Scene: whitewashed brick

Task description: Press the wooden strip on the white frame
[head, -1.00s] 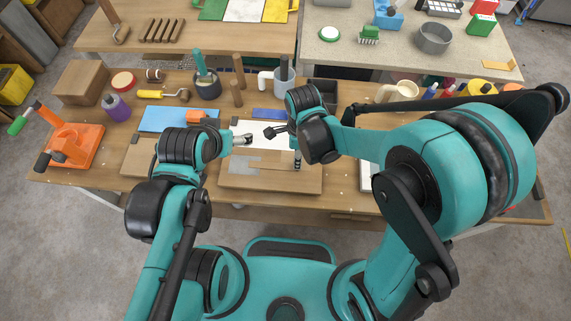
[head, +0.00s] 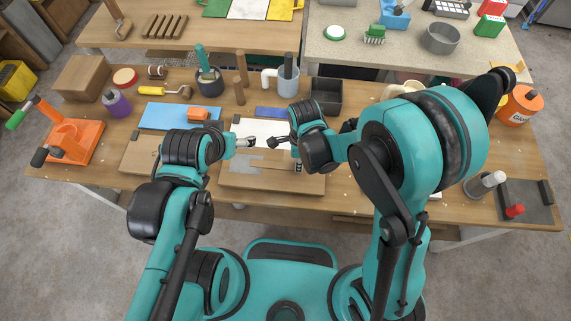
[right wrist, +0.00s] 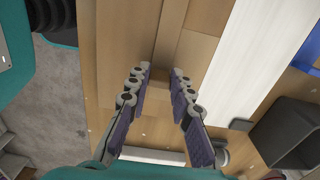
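A white panel (head: 262,128), apparently part of the white frame, lies on a wooden board (head: 250,184) at the middle of the table; it also shows in the right wrist view (right wrist: 248,50). A narrow wooden strip (right wrist: 172,38) runs beside brown boards in the right wrist view, beyond and between my right fingertips.
A blue sheet (head: 165,115) with an orange block (head: 198,114) lies left of the board. A dark bin (head: 327,97), a grey mug (head: 288,82) and a dark pot (head: 209,82) stand behind.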

